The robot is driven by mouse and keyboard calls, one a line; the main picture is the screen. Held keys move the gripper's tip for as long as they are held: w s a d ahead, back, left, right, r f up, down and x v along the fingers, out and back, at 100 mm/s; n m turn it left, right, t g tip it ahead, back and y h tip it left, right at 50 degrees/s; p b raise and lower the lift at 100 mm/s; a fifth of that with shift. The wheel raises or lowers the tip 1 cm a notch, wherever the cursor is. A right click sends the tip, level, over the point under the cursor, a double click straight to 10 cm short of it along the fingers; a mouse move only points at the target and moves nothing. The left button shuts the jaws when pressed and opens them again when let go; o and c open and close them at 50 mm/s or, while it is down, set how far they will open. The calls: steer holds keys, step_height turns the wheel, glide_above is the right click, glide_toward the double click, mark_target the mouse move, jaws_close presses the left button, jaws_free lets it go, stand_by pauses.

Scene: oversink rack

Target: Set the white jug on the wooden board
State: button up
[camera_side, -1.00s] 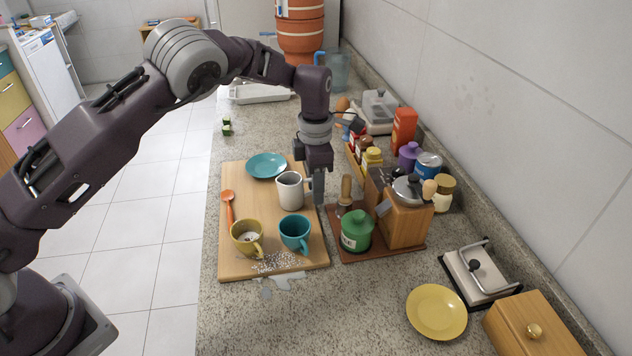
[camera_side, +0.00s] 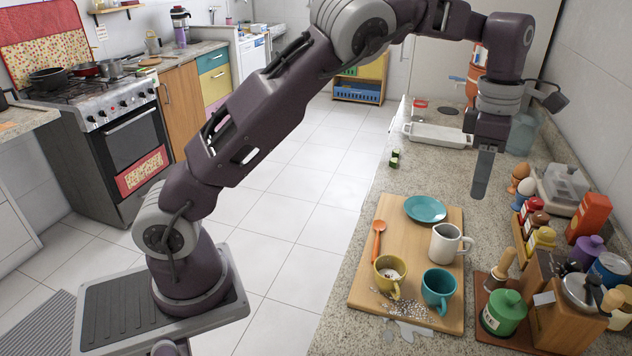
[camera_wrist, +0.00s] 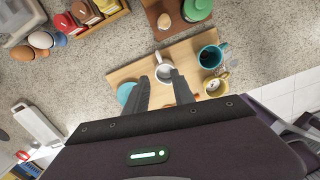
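The white jug (camera_side: 445,243) stands upright on the right part of the wooden board (camera_side: 395,233), its handle facing right. In the wrist view the jug (camera_wrist: 166,75) shows beyond my fingertips, on the board (camera_wrist: 146,66). My gripper (camera_side: 480,193) is empty and well above the counter, above and behind the jug and apart from it. In the wrist view my gripper (camera_wrist: 160,76) has its two fingers spread with a gap between them.
The board also holds a teal plate (camera_side: 425,208), a yellow cup (camera_side: 389,276), a teal cup (camera_side: 438,289) and an orange spoon (camera_side: 378,240). A green-lidded jar (camera_side: 504,312) stands to the right. A white tray (camera_side: 438,135) lies at the back.

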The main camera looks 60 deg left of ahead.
steer(key=s+a+r+m+t+h, duration=0.1)
steer(key=s+a+r+m, duration=0.1)
steer(key=s+r+m, duration=0.5)
steer(key=s+a+r+m+t, duration=0.15)
steer(key=s+r+m, duration=0.25)
steer(key=s, duration=0.6)
steer(key=s+f+m+t, duration=0.1)
steer(key=s+f+m, duration=0.1)
steer(key=s+m, duration=0.5)
steer(key=s+a+f+m+t+y, duration=0.1)
steer(key=s+f+m, duration=0.2)
steer(key=s+m, duration=0.4)
steer(key=s, duration=0.3)
steer(key=shift+s+a+f+y, duration=0.2)
steer(key=shift+s+f+y, duration=0.05)
steer(key=shift+s+y, duration=0.1)
